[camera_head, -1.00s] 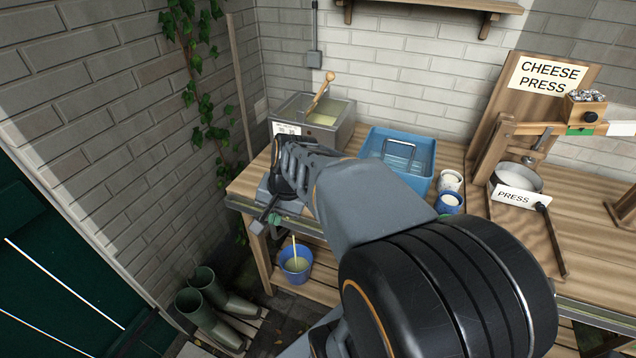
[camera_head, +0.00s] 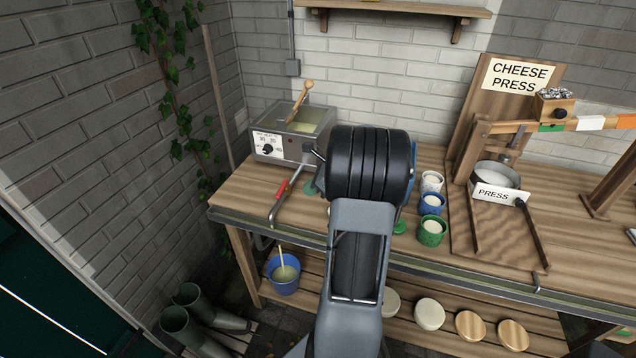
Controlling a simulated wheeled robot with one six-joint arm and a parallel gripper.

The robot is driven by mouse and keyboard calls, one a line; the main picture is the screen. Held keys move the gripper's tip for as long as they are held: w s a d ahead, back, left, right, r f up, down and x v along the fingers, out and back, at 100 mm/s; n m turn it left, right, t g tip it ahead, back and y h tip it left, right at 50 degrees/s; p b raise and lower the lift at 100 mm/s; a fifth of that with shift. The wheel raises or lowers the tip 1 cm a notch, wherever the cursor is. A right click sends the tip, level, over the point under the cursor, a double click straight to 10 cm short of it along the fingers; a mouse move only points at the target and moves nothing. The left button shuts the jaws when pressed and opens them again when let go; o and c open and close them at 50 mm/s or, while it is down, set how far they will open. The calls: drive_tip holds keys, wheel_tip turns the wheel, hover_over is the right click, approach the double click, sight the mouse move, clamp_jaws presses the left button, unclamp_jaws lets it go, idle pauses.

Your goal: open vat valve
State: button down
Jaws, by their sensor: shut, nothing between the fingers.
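The vat (camera_head: 292,128) is a grey metal box with a pale yellowish liquid and a wooden-handled tool in it. It stands at the left end of the bench, with a dial (camera_head: 267,149) on its front. A red handle (camera_head: 282,187) on a grey bent metal part lies in front of the vat, near the bench edge; I cannot tell whether this is the vat valve or how it is set. My arm rises through the middle of the picture, right of the red handle.
A blue bucket (camera_head: 284,272) with a stick in it stands below the bench edge. Several cups, one a green cup (camera_head: 432,231), stand right of my arm. The cheese press (camera_head: 497,180) is farther right. Boots (camera_head: 190,318) stand at lower left.

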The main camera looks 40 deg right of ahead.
sight(282, 189)
drive_tip(key=w+a, duration=0.1)
drive_tip(key=w+f, duration=0.1)
drive_tip(key=w+a+f, duration=0.1)
drive_tip(key=shift+w+a+f, duration=0.25)
drive_tip(key=shift+w+a, duration=0.05)
drive_tip(key=shift+w, duration=0.1)
drive_tip(key=shift+w+a+p, duration=0.35)
drive_tip(key=shift+w+a, duration=0.2)
drive_tip(key=shift+w, duration=0.25)
drive_tip(key=shift+w+a, duration=0.45)
drive_tip(key=shift+w, duration=0.05)
